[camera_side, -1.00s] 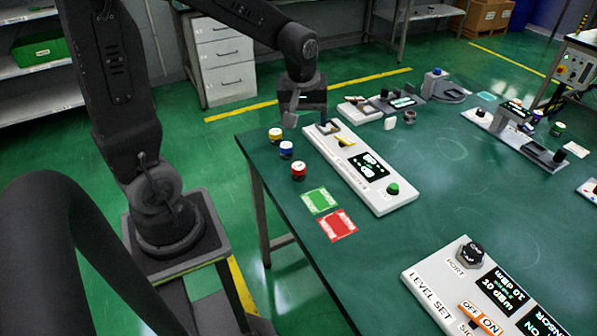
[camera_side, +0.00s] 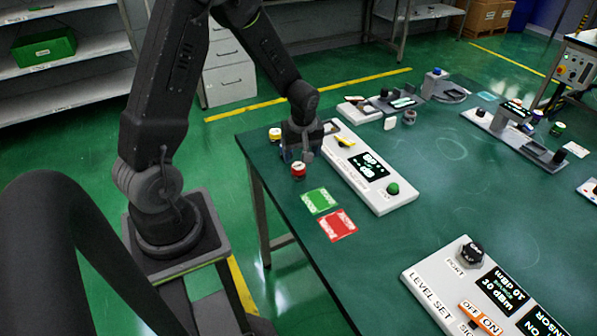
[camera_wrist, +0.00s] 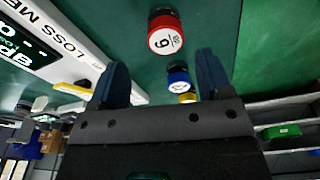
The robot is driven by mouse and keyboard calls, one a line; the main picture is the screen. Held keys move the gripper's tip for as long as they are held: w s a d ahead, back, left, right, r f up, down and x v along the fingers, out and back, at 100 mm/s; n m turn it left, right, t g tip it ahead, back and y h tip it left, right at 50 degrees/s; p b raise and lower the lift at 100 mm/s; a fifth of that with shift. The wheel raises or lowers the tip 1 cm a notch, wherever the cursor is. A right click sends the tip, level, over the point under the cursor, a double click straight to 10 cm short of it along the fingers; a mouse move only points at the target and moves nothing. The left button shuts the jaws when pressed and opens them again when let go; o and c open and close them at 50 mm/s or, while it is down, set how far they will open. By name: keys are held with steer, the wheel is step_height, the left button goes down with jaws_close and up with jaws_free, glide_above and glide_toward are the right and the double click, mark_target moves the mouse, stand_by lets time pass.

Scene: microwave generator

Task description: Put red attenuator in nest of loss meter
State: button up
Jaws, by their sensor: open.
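The red attenuator (camera_side: 298,170) stands upright on the green table beside the loss meter (camera_side: 385,204). In the wrist view the red attenuator (camera_wrist: 165,36), with a white marked top, lies beyond my fingertips. My gripper (camera_side: 298,157) is low over the row of attenuators, just behind the red one. Its two fingers are apart and nothing is gripped in the wrist view (camera_wrist: 163,78). The blue attenuator (camera_wrist: 178,74) and yellow attenuator (camera_wrist: 187,97) show between the fingers. The loss meter's nest end (camera_side: 333,127) is partly hidden by my gripper in the side view.
A green card (camera_side: 320,201) and a red card (camera_side: 338,225) lie in front of the red attenuator. A white level-set unit (camera_side: 418,276) is at the front. More devices (camera_side: 400,102) stand at the back. The table's left edge is close to the attenuators.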

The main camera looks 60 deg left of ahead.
mark_target(299, 166)
steer(key=f, duration=0.2)
steer(key=s+f, duration=0.1)
steer(key=f, duration=0.1)
steer(key=shift+f, duration=0.25)
steer(key=shift+w+f, duration=0.1)
steer(key=shift+f, duration=0.25)
steer(key=c, duration=1.2)
steer(key=shift+r, duration=0.15)
